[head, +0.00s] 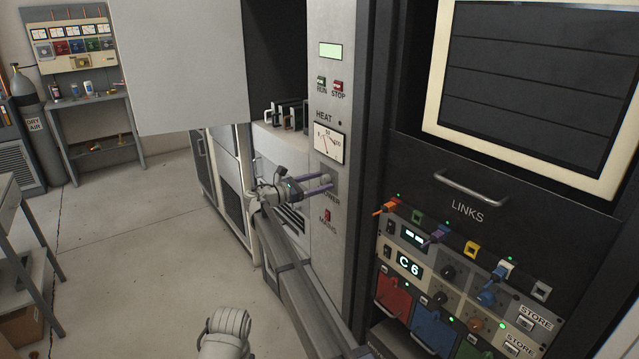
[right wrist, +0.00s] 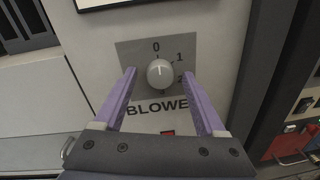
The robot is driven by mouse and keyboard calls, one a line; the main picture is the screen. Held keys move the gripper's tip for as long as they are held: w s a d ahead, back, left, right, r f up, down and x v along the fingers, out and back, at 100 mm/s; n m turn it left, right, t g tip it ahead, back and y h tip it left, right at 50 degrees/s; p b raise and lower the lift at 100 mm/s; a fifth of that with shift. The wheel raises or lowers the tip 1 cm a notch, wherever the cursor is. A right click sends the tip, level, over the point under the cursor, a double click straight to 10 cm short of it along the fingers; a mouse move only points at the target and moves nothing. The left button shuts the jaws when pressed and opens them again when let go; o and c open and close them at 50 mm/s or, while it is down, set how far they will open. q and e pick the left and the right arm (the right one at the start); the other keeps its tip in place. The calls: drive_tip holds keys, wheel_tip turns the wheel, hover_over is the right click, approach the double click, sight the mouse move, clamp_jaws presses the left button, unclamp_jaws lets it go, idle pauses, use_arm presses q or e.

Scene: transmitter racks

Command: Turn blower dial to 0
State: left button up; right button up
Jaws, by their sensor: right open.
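The blower dial (right wrist: 160,73) is a round pale knob on a grey plate (right wrist: 130,50) marked 0, 1 and 2, above the word BLOWER. A faint line on the knob seems to point up toward 0, but it is too small to be sure. My right gripper (right wrist: 159,76) is open, with one purple finger on each side of the knob and visible gaps to it. My left gripper is not in view.
A HEAT meter (head: 329,142) and RUN and STOP buttons (head: 330,84) sit above the dial; a red MAINS switch (head: 327,214) sits below. An open white cabinet door (head: 185,65) hangs left. A LINKS rack (head: 465,250) with plugs stands right.

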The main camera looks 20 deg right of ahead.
drive_tip(key=v, duration=0.7)
drive_tip(key=shift+a, duration=0.3)
drive_tip(key=shift+s, duration=0.1)
drive_tip(key=s+d+f+m+g+y, duration=0.1)
drive_tip(key=s+d+f+m+y, duration=0.1)
drive_tip(key=s+f+m+y, duration=0.5)
drive_tip(key=s+d+f+m+g, duration=0.15)
drive_tip(key=s+f, duration=0.45)
drive_tip(key=s, duration=0.6)
drive_tip(key=s+d+f+m+g+y, duration=0.2)
drive_tip(key=s+f+m+y, duration=0.3)
drive_tip(key=s, duration=0.4)
drive_tip(key=s+a+f+m+y, duration=0.4)
drive_tip(key=s+a+m+y, duration=0.15)
drive_tip(key=s, duration=0.65)
drive_tip(key=s+a+r+n+h+p, duration=0.1)
drive_tip(key=s+a+r+n+p, duration=0.2)
drive_tip(key=s+a+r+p, duration=0.3)
drive_tip(key=a+r+g+p, duration=0.1)
drive_tip(key=a+r+p, duration=0.3)
drive_tip(key=a, duration=0.2)
drive_tip(key=shift+a+n, duration=0.35)
drive_tip(key=shift+n, duration=0.05)
